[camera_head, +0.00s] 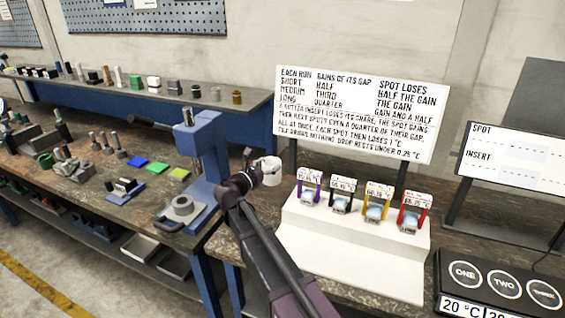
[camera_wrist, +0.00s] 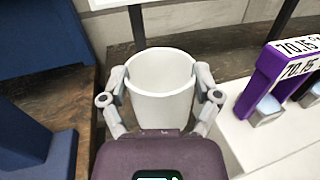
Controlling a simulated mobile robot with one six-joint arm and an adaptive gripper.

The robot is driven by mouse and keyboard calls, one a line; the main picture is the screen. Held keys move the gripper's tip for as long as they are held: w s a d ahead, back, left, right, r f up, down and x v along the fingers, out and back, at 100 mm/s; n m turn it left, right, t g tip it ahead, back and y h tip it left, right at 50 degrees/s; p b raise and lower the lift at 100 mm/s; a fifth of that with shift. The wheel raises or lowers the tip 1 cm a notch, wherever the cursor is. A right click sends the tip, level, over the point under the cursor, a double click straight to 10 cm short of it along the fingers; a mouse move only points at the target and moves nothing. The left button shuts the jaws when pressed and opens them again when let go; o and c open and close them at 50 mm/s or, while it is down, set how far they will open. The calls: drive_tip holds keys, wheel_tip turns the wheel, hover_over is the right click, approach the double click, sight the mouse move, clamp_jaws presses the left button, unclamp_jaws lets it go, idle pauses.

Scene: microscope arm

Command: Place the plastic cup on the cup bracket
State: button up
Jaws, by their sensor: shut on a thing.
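The white plastic cup (camera_head: 271,175) is held upright by my gripper (camera_head: 262,172), in front of the left end of the text board. In the wrist view the cup (camera_wrist: 160,100) looks empty, with its open rim up. The fingers of my gripper (camera_wrist: 161,82) press on its left and right sides. Several coloured brackets stand in a row on a white stepped stand (camera_head: 345,255), to the right of the cup: purple (camera_head: 310,186), black (camera_head: 342,194), yellow (camera_head: 377,201) and red (camera_head: 413,212). I cannot tell which fixture is the cup bracket.
A blue upright device (camera_head: 208,150) with a round grey part (camera_head: 182,208) stands left of my arm. A text board (camera_head: 360,112) stands behind the stand. A second board (camera_head: 515,170) and a black panel with round buttons (camera_head: 500,285) are at the right.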

drive_tip(key=shift+r+p, duration=1.45)
drive_tip(key=shift+s+f, duration=0.1)
drive_tip(key=shift+s, duration=0.1)
